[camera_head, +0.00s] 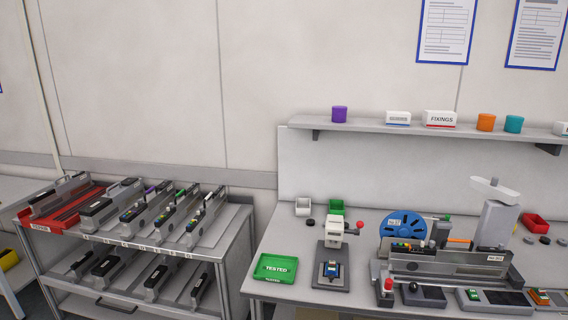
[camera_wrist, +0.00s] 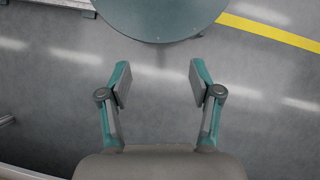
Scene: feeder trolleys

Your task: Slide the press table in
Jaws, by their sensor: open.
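A small bench press (camera_head: 334,230) with a white head and a red-knobbed lever stands upright on the workbench, right of the green TESTED tray. Its low grey base or table (camera_head: 331,280) extends toward the front of the bench. A blue piece (camera_head: 331,268) sits there in front of the press column. I cannot tell exactly how far the table is out. My gripper (camera_wrist: 160,82) is open and empty in the wrist view, with bare grey floor beneath it. It does not show in the head view, and the press does not show in the wrist view.
The green TESTED tray (camera_head: 274,268) lies just left of the press. A feeder with a blue reel (camera_head: 403,224) and a red-knobbed lever (camera_head: 388,285) stand close on its right. A trolley (camera_head: 225,262) with several feeders is at left. A shelf (camera_head: 375,129) hangs above the bench.

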